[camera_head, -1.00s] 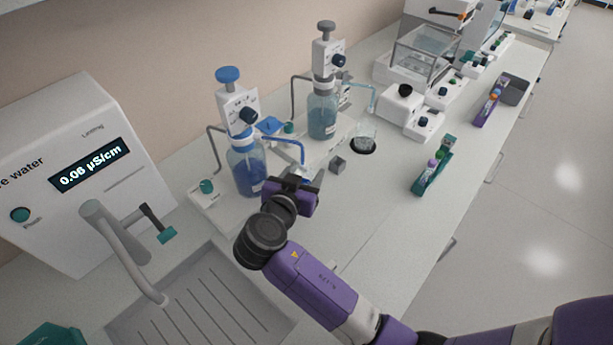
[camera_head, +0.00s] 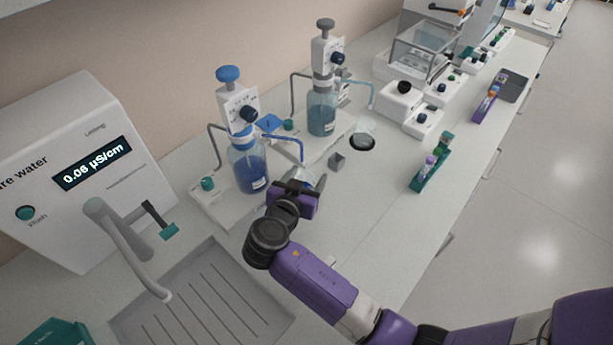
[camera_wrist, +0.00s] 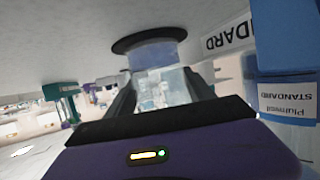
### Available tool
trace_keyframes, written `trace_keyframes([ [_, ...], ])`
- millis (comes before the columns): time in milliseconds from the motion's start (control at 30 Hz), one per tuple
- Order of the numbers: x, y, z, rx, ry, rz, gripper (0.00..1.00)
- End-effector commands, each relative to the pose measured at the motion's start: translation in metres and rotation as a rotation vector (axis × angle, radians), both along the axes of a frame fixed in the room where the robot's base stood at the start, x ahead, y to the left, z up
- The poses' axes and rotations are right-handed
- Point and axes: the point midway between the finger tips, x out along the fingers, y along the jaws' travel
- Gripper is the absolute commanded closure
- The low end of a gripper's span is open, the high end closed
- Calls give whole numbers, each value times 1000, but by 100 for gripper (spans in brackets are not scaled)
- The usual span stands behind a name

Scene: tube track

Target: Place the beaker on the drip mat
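The clear glass beaker (camera_head: 366,127) stands upright on the round black drip mat (camera_head: 362,143), near the second dispenser's spout. In the wrist view, which is upside down, the mat (camera_wrist: 122,43) is at the top and the beaker (camera_wrist: 157,84) hangs down from it in the picture, between my fingers as seen. My purple gripper (camera_head: 301,179) is clearly short of the mat, to its lower left in the head view. Its dark fingers (camera_wrist: 160,92) look spread and empty, with a gap to the beaker. My gripper's body hides the beaker's lowest-in-picture part in the wrist view.
A blue-topped dispenser bottle (camera_head: 246,165) stands close left of my gripper, a grey-topped one (camera_head: 322,110) behind. A small grey block (camera_head: 338,161) lies between gripper and mat. A teal tube rack (camera_head: 431,163) stands right.

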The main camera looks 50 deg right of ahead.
Motion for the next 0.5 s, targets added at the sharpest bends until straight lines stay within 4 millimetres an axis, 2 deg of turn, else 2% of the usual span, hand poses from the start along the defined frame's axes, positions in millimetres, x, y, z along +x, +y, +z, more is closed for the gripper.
trace_keyframes([
  [300, 3, 2, 5, 3, -5, 10, 26],
  [500, -7, 29, 10, 3, -7, 12, 26],
])
